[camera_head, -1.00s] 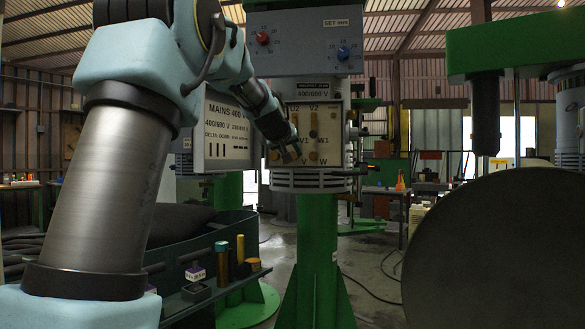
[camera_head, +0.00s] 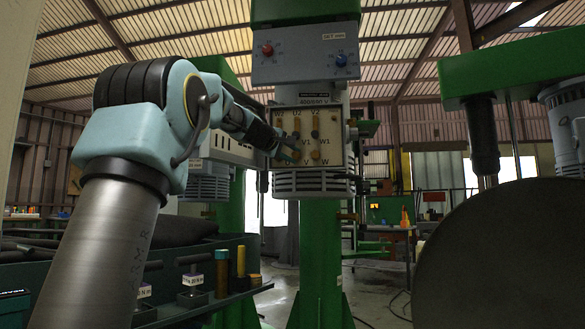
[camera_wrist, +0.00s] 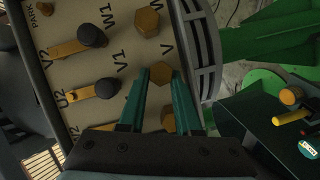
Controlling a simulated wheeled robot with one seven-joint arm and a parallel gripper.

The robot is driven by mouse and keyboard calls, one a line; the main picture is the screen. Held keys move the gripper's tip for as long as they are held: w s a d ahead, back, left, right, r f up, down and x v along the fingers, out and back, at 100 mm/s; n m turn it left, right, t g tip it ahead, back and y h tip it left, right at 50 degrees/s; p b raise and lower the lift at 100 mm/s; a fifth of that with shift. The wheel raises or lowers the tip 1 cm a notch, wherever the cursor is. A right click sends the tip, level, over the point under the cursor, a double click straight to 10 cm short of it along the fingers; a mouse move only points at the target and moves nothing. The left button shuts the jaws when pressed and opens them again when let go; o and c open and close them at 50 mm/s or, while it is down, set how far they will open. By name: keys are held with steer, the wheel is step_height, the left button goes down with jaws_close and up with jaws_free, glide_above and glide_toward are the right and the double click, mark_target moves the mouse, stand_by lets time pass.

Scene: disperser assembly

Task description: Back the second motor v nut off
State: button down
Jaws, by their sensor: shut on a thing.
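The motor's terminal board (camera_head: 307,120) is a beige panel with brass bars, dark round knobs and labels such as V1, W1, V and W. In the wrist view it appears turned on its side. The V nut (camera_wrist: 160,73) is a brass hex nut, the middle one of a row. My gripper (camera_wrist: 160,76) has its two green fingers closed against opposite sides of this nut. In the head view my gripper (camera_head: 281,150) reaches the board's lower left from the left, and my arm partly hides the board there.
Another brass hex nut (camera_wrist: 146,23) is beside the V nut near W1, and one more (camera_wrist: 168,122) is partly hidden behind my finger. A dark knob (camera_wrist: 107,88) stands left of my fingers. A tool tray (camera_head: 190,300) stands below my arm. A large grey disc (camera_head: 505,260) fills the lower right.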

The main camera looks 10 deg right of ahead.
steer(key=n+t+b, duration=0.1)
steer(key=n+b, duration=0.1)
steer(key=b, duration=0.1)
steer(key=n+h+b, duration=0.1)
steer(key=n+b, duration=0.2)
steer(key=f+n+t+b, duration=0.1)
steer(key=n+b, duration=0.2)
steer(key=shift+t+h, duration=0.3)
steer(key=shift+h, duration=0.1)
steer(key=c, duration=0.6)
jaws_free()
steer(key=b+v, duration=0.4)
steer(key=v, duration=0.6)
steer(key=shift+s+a, duration=0.25)
